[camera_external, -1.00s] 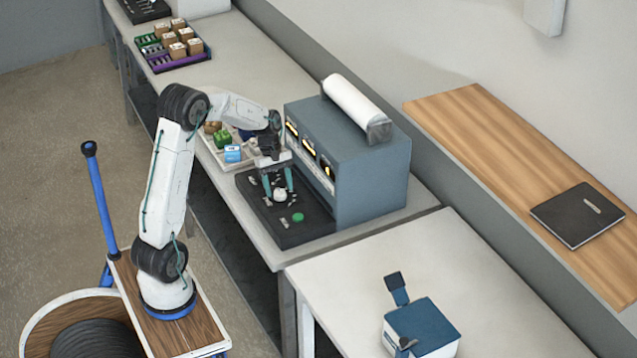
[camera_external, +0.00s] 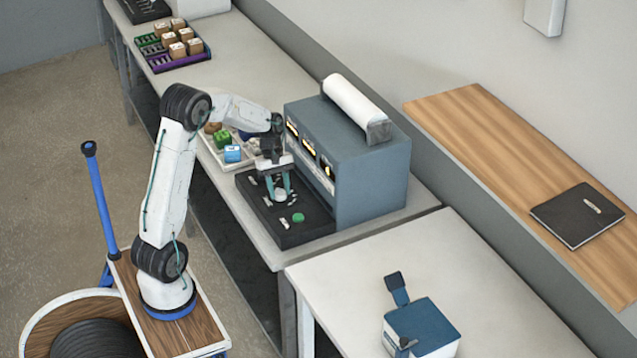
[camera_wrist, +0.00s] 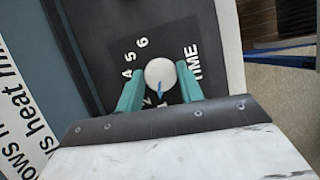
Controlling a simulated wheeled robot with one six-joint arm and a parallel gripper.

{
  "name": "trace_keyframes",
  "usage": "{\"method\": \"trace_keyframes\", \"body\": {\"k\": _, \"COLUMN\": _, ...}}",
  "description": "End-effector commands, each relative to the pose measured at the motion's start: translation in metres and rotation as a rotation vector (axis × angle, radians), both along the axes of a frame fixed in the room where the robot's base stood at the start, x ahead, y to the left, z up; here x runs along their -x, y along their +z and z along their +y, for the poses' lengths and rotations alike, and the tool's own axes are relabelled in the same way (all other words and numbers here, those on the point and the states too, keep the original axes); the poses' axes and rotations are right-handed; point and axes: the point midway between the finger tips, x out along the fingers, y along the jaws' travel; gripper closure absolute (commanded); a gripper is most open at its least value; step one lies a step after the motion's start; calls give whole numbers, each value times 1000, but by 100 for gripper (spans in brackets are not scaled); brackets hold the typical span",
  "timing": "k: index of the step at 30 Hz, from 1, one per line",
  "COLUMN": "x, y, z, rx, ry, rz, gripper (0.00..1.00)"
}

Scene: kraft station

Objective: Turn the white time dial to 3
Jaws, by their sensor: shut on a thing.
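The white time dial (camera_wrist: 160,73) is a round knob on the dark control panel (camera_external: 272,222) in front of the blue-grey machine. In the wrist view, its blue pointer (camera_wrist: 160,91) faces down toward the partly hidden marks 1 and 2. The marks 4, 5 and 6 lie up and left of the dial, and the word TIME is at its right. The 3 is hidden, apparently by the left finger. My gripper (camera_wrist: 160,85) is shut on the dial, one teal finger on each side. It also shows in the external view (camera_external: 279,190).
A green button (camera_external: 298,217) and small white marks lie on the panel near my gripper. The blue-grey machine (camera_external: 372,165) rises right behind the panel. A tray (camera_external: 213,155) of coloured blocks sits to the left. A blue-and-white box (camera_external: 425,330) stands on the nearer table.

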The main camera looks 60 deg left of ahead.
Motion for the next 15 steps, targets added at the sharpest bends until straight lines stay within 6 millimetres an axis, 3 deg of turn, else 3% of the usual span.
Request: {"method": "trace_keyframes", "body": {"k": 15, "x": -4, "y": 1, "z": -1, "rx": -1, "ry": -402, "rz": -1, "gripper": 86}}
